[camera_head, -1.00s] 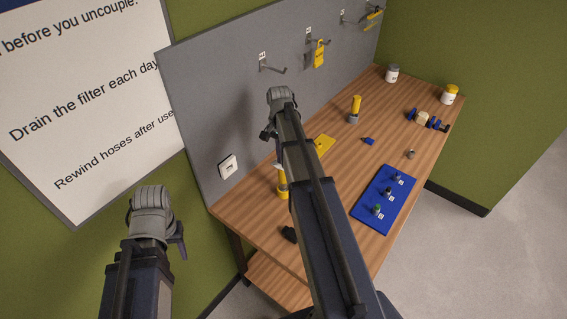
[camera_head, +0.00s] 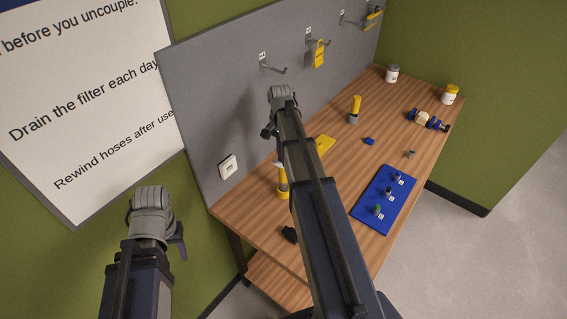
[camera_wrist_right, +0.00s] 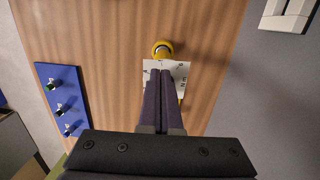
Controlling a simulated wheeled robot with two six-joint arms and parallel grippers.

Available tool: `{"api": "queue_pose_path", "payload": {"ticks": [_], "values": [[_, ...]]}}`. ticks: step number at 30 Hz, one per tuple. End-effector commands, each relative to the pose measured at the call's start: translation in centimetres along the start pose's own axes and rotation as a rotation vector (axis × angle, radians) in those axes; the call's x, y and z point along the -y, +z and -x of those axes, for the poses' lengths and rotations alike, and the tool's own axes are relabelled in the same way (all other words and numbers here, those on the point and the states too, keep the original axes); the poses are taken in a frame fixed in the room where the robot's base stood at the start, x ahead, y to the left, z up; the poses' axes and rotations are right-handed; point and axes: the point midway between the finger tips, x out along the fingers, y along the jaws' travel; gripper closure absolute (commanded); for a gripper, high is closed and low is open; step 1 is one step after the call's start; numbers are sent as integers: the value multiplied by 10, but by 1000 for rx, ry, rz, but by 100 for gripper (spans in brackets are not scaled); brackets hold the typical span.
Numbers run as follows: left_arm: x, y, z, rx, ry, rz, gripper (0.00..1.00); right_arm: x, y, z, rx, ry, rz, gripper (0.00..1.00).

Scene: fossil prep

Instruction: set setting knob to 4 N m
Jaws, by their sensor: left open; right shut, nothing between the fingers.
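In the right wrist view, my right gripper (camera_wrist_right: 160,73) is shut and empty. Its fingertips overlap a white plate (camera_wrist_right: 178,70) with small dark markings, too small to read. A yellow round part (camera_wrist_right: 162,48) stands just past the tips, and yellow shows beside the fingers. No setting knob can be made out; the fingers cover the plate's middle, and I cannot tell whether they touch anything. In the head view, the yellow part (camera_head: 283,190) is left of my right arm, which hides much around it. My left gripper (camera_head: 178,240) is open and empty, left of the bench.
A blue tray (camera_head: 372,217) with several small parts lies on the wooden bench, right of my right arm. A yellow-handled tool (camera_head: 355,106), white jars (camera_head: 391,74) and a small blue piece (camera_head: 369,141) stand farther back. A grey panel (camera_head: 225,100) with hooks backs the bench.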

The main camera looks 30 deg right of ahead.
Motion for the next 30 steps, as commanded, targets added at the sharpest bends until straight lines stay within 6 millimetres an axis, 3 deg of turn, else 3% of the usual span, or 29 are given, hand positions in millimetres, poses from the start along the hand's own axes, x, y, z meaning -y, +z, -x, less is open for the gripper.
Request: {"api": "queue_pose_path", "payload": {"ticks": [30], "values": [[0,0,-1,0,0,0,50,12,0,0,0,0,0,100]]}}
